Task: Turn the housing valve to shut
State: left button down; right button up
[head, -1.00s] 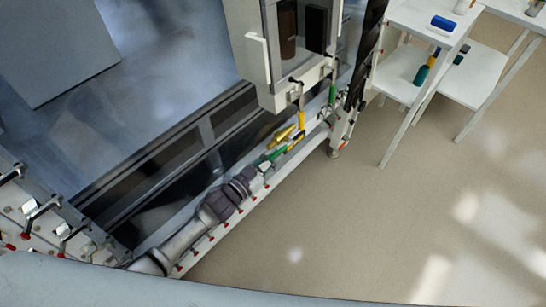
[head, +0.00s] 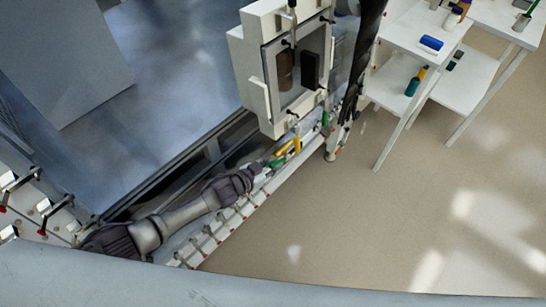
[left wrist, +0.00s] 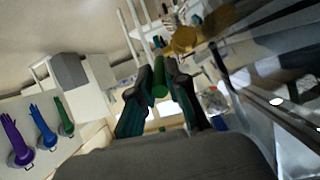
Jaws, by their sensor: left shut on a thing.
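The housing (head: 253,85) is a pale box with a framed window at the upper middle of the head view. Yellow handles (head: 286,148) and a green handle (head: 277,161) sit on the rail below it. My left gripper (head: 258,169) reaches along the rail from the lower left, its tip at the green handle. In the left wrist view, the fingers of my left gripper (left wrist: 160,98) are closed around a green handle (left wrist: 160,78). A yellow part (left wrist: 183,40) is just beyond it. The exact valve position is hard to read. My right gripper is not in view.
A pale rail (head: 222,226) with several small red-tipped fittings runs under my left arm. White shelves (head: 412,40) with a blue item (head: 430,43) and a teal bottle (head: 412,86) stand at the upper right. The beige floor right of the rail is clear.

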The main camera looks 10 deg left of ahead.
pick_arm(q)
jog(key=r+g+p, duration=0.1)
jog(key=p, duration=0.1)
jog(key=y+p, duration=0.1)
jog(key=shift+w+r+g+p, duration=0.35)
jog(key=shift+w+r+g, duration=0.05)
jog(key=shift+w+d+p, duration=0.1)
jog(key=shift+p, duration=0.35)
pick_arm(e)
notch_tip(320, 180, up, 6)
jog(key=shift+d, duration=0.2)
pick_arm(q)
jog(key=shift+f, duration=0.1)
jog(key=c, duration=1.4)
grip_release()
